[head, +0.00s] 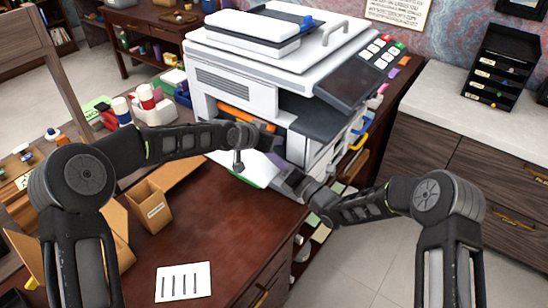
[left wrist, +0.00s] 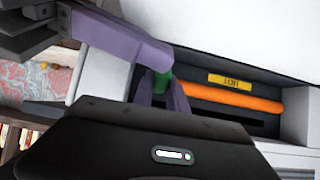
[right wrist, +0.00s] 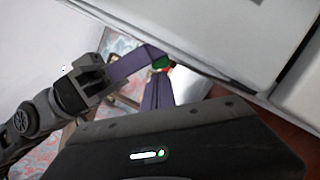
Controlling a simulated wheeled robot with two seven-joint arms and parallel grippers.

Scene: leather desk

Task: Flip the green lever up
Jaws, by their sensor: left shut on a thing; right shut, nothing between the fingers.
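The green lever (left wrist: 162,84) sits at the left end of an orange roller (left wrist: 235,97) inside the open front of the white printer (head: 250,85). My left gripper (left wrist: 163,88) is shut on the lever, with a purple finger on each side of it. The lever also shows as a small green patch in the right wrist view (right wrist: 160,63). My right gripper (right wrist: 160,88) is shut and empty, its purple fingers just beside the left fingers and the lever. I cannot tell whether they touch. In the head view the lever is hidden behind my arms.
The printer's dark tray and side panel stand close to the right of my grippers. An open cardboard box (head: 150,208) and a white card (head: 183,281) lie on the dark desk (head: 235,225). White bottles (head: 147,97) stand behind my left arm.

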